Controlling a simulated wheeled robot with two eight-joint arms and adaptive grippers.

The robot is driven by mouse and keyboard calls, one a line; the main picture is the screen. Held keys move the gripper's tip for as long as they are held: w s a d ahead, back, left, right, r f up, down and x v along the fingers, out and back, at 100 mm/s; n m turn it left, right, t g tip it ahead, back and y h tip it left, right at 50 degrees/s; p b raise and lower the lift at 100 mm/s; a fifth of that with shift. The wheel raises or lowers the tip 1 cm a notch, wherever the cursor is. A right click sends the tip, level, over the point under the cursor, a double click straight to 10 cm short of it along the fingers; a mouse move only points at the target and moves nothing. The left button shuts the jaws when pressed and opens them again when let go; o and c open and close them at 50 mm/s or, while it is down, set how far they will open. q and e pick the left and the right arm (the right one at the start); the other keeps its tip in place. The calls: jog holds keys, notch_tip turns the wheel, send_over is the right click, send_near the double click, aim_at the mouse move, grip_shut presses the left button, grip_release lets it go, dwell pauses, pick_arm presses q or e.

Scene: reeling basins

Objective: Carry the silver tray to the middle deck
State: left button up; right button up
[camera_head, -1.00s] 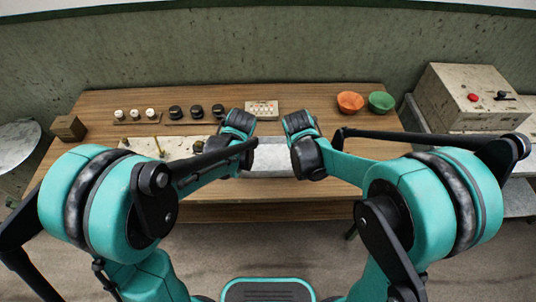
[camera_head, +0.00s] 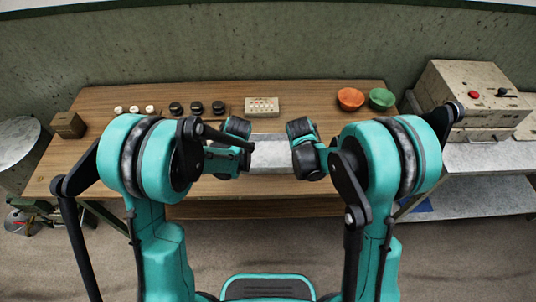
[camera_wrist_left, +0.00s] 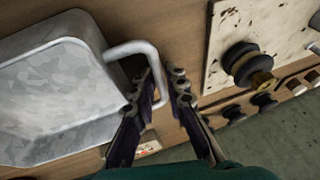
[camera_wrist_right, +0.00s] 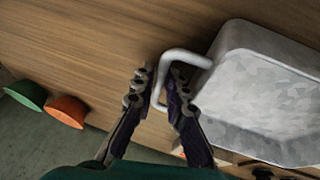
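The silver tray (camera_head: 272,153) sits on the wooden table near its front edge, between my two grippers. In the left wrist view the tray (camera_wrist_left: 55,90) has a pale loop handle (camera_wrist_left: 133,48). My left gripper (camera_wrist_left: 165,78) is open, one finger inside the loop and one outside, with the bar between them. In the right wrist view the other handle (camera_wrist_right: 182,56) lies likewise between the fingers of my open right gripper (camera_wrist_right: 160,78). Small gaps show beside both bars. At the right stands a grey unit with an upper deck (camera_head: 485,157) and a lower deck (camera_head: 480,197); which is the middle one is unclear.
A beige box (camera_head: 470,95) with a red button stands on the right unit. Orange (camera_head: 350,98) and green (camera_head: 381,98) bowls stand at the table's back right. A pale block (camera_head: 262,106) lies behind the tray, with several small knobs to its left.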

pick_arm(q)
jog(key=shift+f, duration=0.1)
pick_arm(e)
jog(key=shift+f, duration=0.15)
pick_arm(q)
grip_shut()
pick_arm(e)
grip_shut()
